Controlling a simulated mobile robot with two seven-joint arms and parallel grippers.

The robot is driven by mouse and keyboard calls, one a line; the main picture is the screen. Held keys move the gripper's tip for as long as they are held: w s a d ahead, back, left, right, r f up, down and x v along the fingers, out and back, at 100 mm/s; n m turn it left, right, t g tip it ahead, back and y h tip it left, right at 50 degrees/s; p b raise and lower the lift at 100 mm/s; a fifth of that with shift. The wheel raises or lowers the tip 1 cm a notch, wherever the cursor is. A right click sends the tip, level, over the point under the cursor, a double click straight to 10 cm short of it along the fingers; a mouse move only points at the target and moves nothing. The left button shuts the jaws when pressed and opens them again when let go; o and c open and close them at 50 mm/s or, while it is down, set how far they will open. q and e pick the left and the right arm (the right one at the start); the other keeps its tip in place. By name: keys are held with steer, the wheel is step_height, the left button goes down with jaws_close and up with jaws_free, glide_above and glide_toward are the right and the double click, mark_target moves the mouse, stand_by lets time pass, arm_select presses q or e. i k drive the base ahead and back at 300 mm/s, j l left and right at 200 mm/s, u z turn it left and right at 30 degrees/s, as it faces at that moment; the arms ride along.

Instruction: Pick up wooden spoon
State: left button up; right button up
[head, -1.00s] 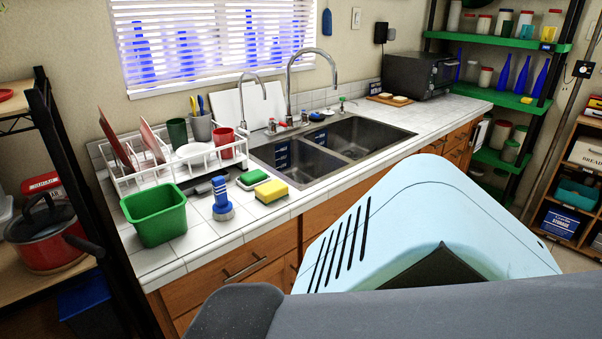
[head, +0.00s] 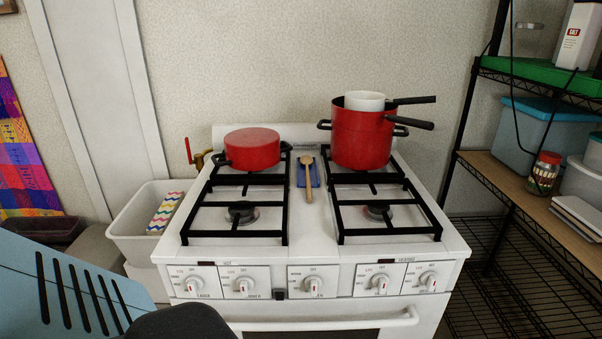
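A wooden spoon (head: 307,176) lies on the white stove (head: 305,236), between the left and right burner grates. Its bowl end points to the back and its handle to the front. It rests on a small blue spoon rest (head: 314,172). Neither of my grippers is in view. Only part of my own light blue body and a dark arm link shows at the lower left.
A red pot (head: 252,149) sits on the back left burner. A taller red pot (head: 362,138) with a white container inside stands back right, its dark handles pointing right. A white bin (head: 130,228) is left of the stove; a black shelf rack (head: 492,165) is at right.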

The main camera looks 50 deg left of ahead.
mark_target(306, 160)
steer(key=u, duration=1.4)
steer(key=z, duration=1.85)
steer(key=u, duration=1.85)
